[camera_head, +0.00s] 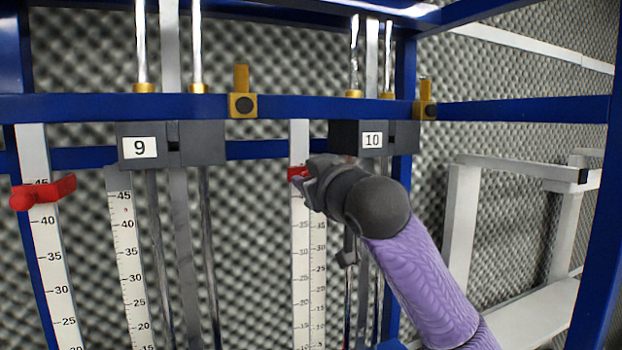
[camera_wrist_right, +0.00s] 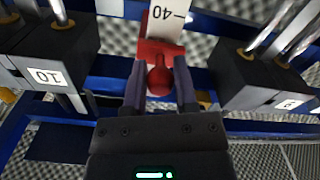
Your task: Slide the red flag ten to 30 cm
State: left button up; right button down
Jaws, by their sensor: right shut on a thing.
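The red flag ten (camera_head: 297,172) sits near the top of the white scale (camera_head: 301,250) left of the block labelled 10 (camera_head: 372,140). My right gripper (camera_head: 311,182) hides most of the flag in the head view. In the right wrist view the red flag (camera_wrist_right: 160,77) has its rounded knob between my two dark fingers, which are shut on it. The scale's 40 mark (camera_wrist_right: 169,14) shows beside the flag there, upside down. The flag's exact reading cannot be told. My left gripper is not in view.
Another red flag (camera_head: 43,192) sits near the 45 mark of the far-left scale, by the block labelled 9 (camera_head: 172,144). A blue crossbar (camera_head: 300,107) with brass-coloured clamps (camera_head: 243,103) runs above. Metal rods hang by both blocks. A white frame (camera_head: 462,215) stands at right.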

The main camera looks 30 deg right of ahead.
dwell(0.5)
notch_tip(320, 180, down, 14)
jog(key=b, duration=1)
jog(key=shift+f, duration=0.8)
jog(key=c, duration=0.8)
grip_release()
jog(key=o, duration=0.4)
jog(key=shift+b, duration=0.3)
jog(key=s+b, duration=0.1)
jog(key=s, duration=0.2)
jog(key=s+b, duration=0.1)
jog(key=s, duration=0.2)
jog(key=s+b, duration=0.1)
jog(key=s, duration=0.3)
jog(key=shift+a, duration=0.3)
